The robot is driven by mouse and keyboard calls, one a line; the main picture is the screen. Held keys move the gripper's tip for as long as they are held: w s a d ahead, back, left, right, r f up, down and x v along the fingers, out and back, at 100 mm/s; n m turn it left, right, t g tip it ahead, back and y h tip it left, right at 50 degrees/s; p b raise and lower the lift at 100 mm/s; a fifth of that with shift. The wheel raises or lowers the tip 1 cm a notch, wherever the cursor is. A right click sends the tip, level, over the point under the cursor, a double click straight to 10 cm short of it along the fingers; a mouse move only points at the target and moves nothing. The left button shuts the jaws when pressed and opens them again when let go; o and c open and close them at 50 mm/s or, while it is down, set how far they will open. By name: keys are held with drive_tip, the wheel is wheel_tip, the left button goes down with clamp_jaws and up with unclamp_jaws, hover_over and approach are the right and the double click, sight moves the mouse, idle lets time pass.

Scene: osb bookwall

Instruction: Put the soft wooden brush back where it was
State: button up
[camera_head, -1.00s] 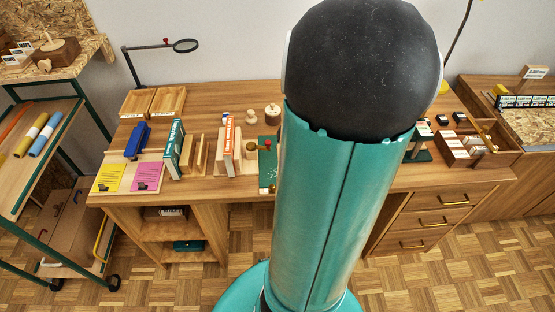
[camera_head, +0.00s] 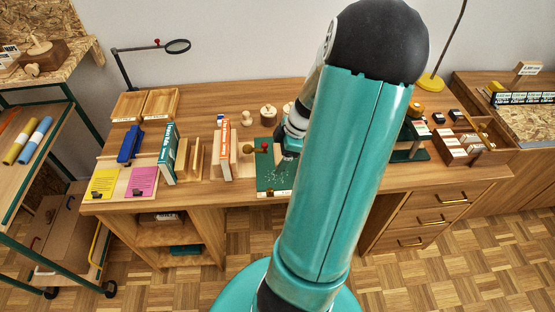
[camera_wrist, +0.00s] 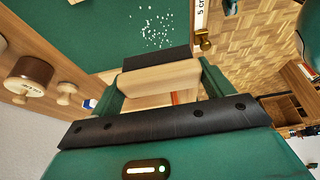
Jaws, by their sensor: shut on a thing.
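My gripper (camera_wrist: 161,85) is shut on the soft wooden brush (camera_wrist: 158,78), a pale wooden block with a dark bristle strip (camera_wrist: 156,59) along its far side. The brush lies crosswise between the two green fingers. It is over the green mat (camera_wrist: 105,25), which carries scattered white crumbs (camera_wrist: 158,28). In the head view my gripper (camera_head: 287,152) is at the right part of the green mat (camera_head: 268,182), partly hidden by my arm. The brush cannot be made out there. Whether the bristles touch the mat cannot be told.
A round wooden pot (camera_head: 268,111) and a small wooden knob (camera_head: 248,118) stand behind the mat. An orange-and-white book (camera_head: 225,145) and a teal book (camera_head: 169,153) stand left of it. Wooden trays (camera_head: 160,103) lie at the back left. My arm hides some of the desk (camera_head: 210,104).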

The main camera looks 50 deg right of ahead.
sight(273, 168)
drive_tip(key=f, duration=0.1)
drive_tip(key=w+d+f, duration=0.2)
drive_tip(key=f, duration=0.1)
drive_tip(key=shift+w+d, duration=0.2)
drive_tip(key=shift+f, duration=1.5)
drive_tip(key=shift+f, duration=0.15)
drive_tip(key=o, duration=1)
